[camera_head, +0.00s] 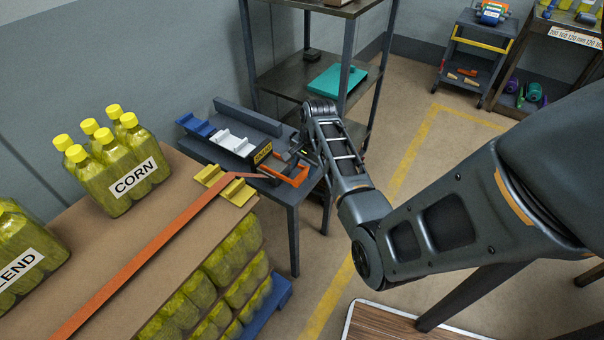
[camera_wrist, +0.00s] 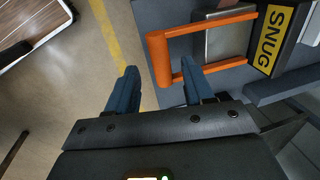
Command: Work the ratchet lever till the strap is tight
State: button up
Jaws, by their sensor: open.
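The orange ratchet lever (camera_head: 289,177) is a U-shaped handle on a grey metal ratchet body at the near right side of the bench. In the wrist view the lever (camera_wrist: 159,60) shows its end bar in line with the gap between my fingertips. My gripper (camera_wrist: 158,76) is open, with one blue finger on either side of that bar in the picture. I cannot tell whether they touch it. The orange strap (camera_head: 146,258) runs from the bench end across the carton top. A yellow SNUG label (camera_wrist: 271,40) stands beside the ratchet.
Bundled corn bottles (camera_head: 117,161) stand on the brown carton load (camera_head: 85,228). A yellow corner piece (camera_head: 238,192) sits at its edge under the strap. A grey shelf rack (camera_head: 291,77) stands behind the bench (camera_head: 246,106).

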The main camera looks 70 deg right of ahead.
aim_at(301, 176)
jog(key=shift+w+f, duration=0.2)
jog(key=shift+f, duration=0.75)
jog(key=shift+w+f, duration=0.2)
jog(key=shift+f, duration=0.75)
jog(key=shift+c, duration=0.4)
grip_shut()
